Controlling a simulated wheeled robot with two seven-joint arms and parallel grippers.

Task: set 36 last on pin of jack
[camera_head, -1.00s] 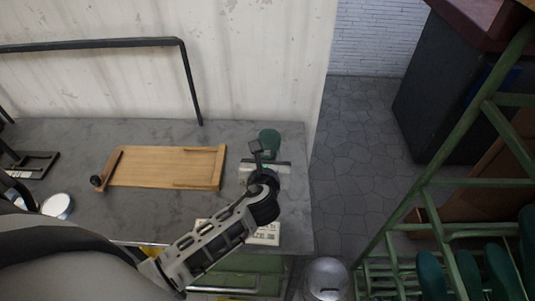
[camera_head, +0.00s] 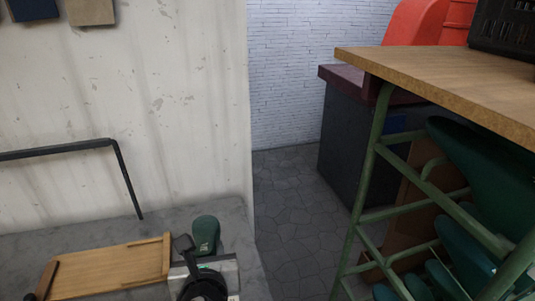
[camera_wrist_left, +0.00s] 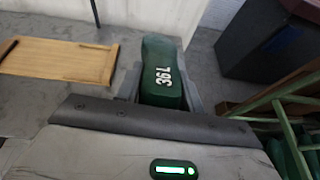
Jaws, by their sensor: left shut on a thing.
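The 36 last (camera_head: 206,232) is dark green. In the left wrist view it (camera_wrist_left: 163,76) shows a white "36 L" on its top. My left gripper (camera_head: 202,247) is shut on it, and in the wrist view a grey finger lies along each side. The last points away from the hand, towards the wall, at the right end of the grey bench (camera_head: 235,222). Whether its underside touches anything is hidden. I cannot make out the jack or its pin in these views. My right gripper is not in view.
A wooden board (camera_head: 110,268) with raised edges lies on the bench left of the gripper. A black bent bar (camera_head: 122,170) stands behind it. Right of the bench is bare floor, then a green rack (camera_head: 373,160) with several green lasts (camera_head: 475,165).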

